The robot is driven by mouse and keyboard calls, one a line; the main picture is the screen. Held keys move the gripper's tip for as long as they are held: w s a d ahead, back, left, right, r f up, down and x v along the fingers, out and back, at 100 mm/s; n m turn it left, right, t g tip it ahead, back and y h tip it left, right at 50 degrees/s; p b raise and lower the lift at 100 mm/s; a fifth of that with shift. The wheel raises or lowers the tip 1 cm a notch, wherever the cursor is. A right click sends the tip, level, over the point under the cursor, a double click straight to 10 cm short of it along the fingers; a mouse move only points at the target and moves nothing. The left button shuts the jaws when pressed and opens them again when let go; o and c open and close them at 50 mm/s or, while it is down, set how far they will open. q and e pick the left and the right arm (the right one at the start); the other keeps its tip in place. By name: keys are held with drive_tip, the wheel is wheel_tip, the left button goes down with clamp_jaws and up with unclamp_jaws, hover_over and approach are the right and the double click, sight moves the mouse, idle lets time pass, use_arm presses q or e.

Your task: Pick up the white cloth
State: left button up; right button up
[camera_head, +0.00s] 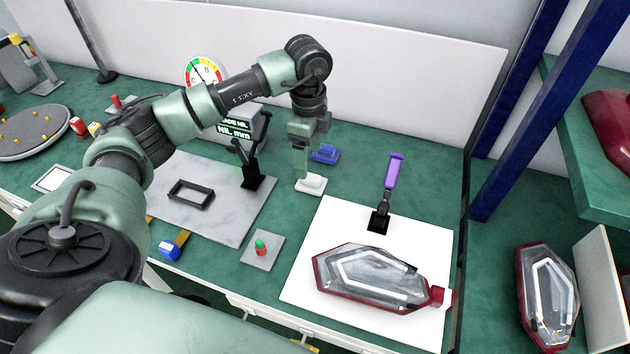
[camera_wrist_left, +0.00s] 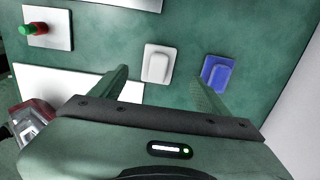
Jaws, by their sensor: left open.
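The white cloth (camera_head: 311,184) is a small folded pad lying on the green bench top, left of the white board. In the left wrist view the white cloth (camera_wrist_left: 157,64) lies ahead of the space between my left gripper's fingers. My left gripper (camera_head: 300,172) points down above and just behind the cloth. In the left wrist view its two fingers (camera_wrist_left: 162,88) are apart, with nothing between them. A blue cloth (camera_head: 325,153) lies just behind the white one; it also shows in the left wrist view (camera_wrist_left: 217,72), near the right finger. My right gripper is not in view.
A white board (camera_head: 300,283) holds a red-rimmed tail lamp (camera_head: 370,279) and a purple-handled clamp (camera_head: 393,172). A grey plate (camera_head: 228,220) with a black frame and stand lies left. A button plate (camera_head: 263,251) is near the front edge. Blue posts stand at right.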

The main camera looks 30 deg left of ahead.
sight(311, 177)
use_arm(q)
drive_tip(key=shift+s+f, duration=0.25)
drive_tip(key=shift+f, duration=0.1)
drive_tip(key=shift+d+f+p, duration=0.2)
drive_tip(key=shift+f+p, duration=0.2)
drive_tip(key=shift+f, duration=0.85)
wheel_tip(311, 177, down, 4)
drive_tip(key=shift+w+d+r+p, duration=0.1)
drive_tip(key=shift+w+r+p, duration=0.05)
drive_tip(key=shift+p, duration=0.15)
drive_tip(key=shift+f, duration=0.35)
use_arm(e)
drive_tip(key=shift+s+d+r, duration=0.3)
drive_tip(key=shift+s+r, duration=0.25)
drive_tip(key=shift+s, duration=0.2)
use_arm(q)
drive_tip(key=shift+c, duration=0.3)
drive_tip(key=c, duration=1.4)
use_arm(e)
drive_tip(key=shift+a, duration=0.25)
use_arm(q)
drive_tip(key=shift+o, duration=0.2)
drive_tip(key=shift+r, duration=0.1)
wheel_tip(311, 177, up, 20)
drive_tip(key=b, duration=0.1)
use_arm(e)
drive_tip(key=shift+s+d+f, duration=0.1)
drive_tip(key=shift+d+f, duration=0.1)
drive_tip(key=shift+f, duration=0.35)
